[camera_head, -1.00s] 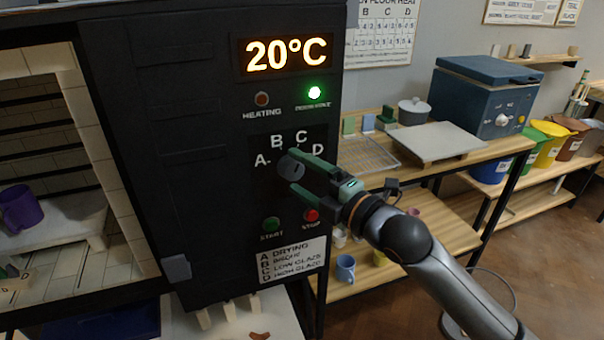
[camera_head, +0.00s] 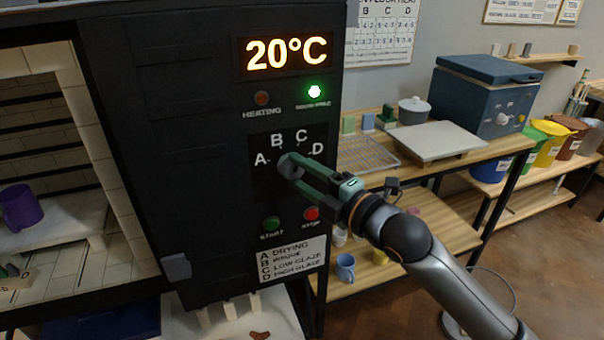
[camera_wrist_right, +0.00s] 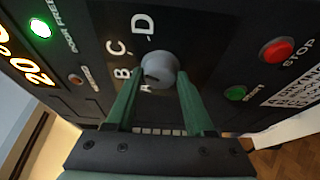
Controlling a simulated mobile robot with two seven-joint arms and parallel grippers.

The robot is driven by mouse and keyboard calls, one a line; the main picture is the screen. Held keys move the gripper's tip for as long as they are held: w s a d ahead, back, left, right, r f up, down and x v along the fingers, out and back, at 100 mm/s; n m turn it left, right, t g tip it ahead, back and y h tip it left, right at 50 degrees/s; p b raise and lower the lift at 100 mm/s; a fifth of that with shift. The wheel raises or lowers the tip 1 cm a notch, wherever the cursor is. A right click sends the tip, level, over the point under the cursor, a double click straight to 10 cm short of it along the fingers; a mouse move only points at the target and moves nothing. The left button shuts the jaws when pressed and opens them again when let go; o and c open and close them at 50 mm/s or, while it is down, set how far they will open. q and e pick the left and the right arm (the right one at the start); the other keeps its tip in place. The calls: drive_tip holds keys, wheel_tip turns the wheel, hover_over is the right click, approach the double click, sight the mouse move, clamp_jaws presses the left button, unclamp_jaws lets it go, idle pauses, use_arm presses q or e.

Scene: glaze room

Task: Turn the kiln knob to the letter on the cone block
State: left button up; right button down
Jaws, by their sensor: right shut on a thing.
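The grey kiln knob (camera_head: 287,164) sits on a black dial panel with the letters A, B, C and D around it. It also shows in the right wrist view (camera_wrist_right: 160,69), where a dark mark on its face seems to lie on the A side. My right gripper (camera_head: 295,171) is shut on the knob, with one green finger on each side of it. A small pale block with green pieces (camera_head: 17,283), likely the cone block, stands inside the kiln at the left edge. It seems to bear a D, too small to be sure. My left gripper is not in view.
Below the knob are a green start button (camera_head: 271,223) and a red stop button (camera_head: 311,214). The display (camera_head: 286,53) reads 20°C and a green lamp (camera_head: 315,91) is lit. Shelves with pottery goods stand at the right.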

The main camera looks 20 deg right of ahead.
drive_tip(key=shift+f, duration=0.1)
drive_tip(key=m+t, duration=0.1)
drive_tip(key=m, duration=0.2)
drive_tip(key=shift+f+m, duration=0.15)
drive_tip(key=shift+m, duration=0.25)
drive_tip(key=m+t, duration=0.2)
drive_tip(key=m, duration=0.2)
drive_tip(key=shift+a+f, duration=0.1)
drive_tip(key=shift+m+t+h, duration=0.3)
drive_tip(key=shift+m+h, duration=0.2)
drive_tip(key=shift+m, duration=0.4)
drive_tip(key=shift+c, duration=1.4)
unclamp_jaws()
drive_tip(key=shift+s, duration=0.1)
